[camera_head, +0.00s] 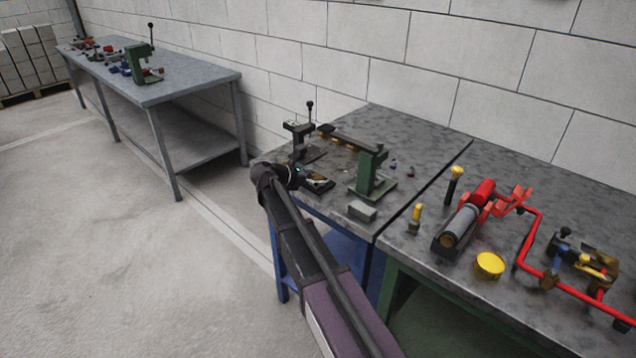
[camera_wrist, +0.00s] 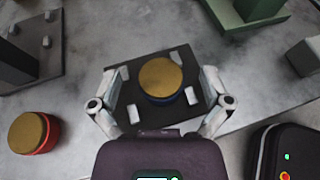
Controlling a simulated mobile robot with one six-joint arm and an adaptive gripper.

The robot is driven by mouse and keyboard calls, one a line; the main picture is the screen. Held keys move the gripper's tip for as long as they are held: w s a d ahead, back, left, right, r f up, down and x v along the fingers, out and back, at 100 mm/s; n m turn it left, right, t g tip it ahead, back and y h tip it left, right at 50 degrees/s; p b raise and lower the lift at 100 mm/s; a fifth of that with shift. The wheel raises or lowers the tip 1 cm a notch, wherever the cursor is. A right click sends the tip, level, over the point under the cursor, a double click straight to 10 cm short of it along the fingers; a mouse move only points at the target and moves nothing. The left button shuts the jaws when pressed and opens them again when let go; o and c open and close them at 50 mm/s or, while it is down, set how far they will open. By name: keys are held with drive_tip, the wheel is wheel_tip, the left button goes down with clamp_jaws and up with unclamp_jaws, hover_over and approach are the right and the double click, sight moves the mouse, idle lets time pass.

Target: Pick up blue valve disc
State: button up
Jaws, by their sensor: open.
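The blue valve disc (camera_wrist: 160,79) has a gold top and a blue rim. In the wrist view it lies on a dark square plate (camera_wrist: 150,122) with small grey pegs around it. My gripper (camera_wrist: 159,85) is open, with one finger on each side of the disc and visible gaps between. The gripper's body hides the near edge of the plate. In the head view, my gripper (camera_head: 292,178) is over the left end of the workbench, and the disc is too small to make out clearly.
A red-rimmed gold disc (camera_wrist: 34,132) lies to the left in the wrist view. Another dark pegged plate (camera_wrist: 28,62) is at upper left. A green stand (camera_head: 372,172) and grey block (camera_head: 362,211) are right of my gripper. Red piping (camera_head: 528,230) occupies the right bench.

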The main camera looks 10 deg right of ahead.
idle(0.4)
clamp_jaws()
drive_tip(key=shift+r, duration=0.15)
wheel_tip(320, 180, up, 3)
drive_tip(key=p, duration=0.2)
drive_tip(key=shift+f+p, duration=0.2)
drive_tip(key=shift+p, duration=0.2)
drive_tip(key=s+a+r+p, duration=0.2)
drive_tip(key=s, duration=1.4)
drive_tip(key=shift+a, duration=0.3)
drive_tip(key=shift+w+r, duration=0.1)
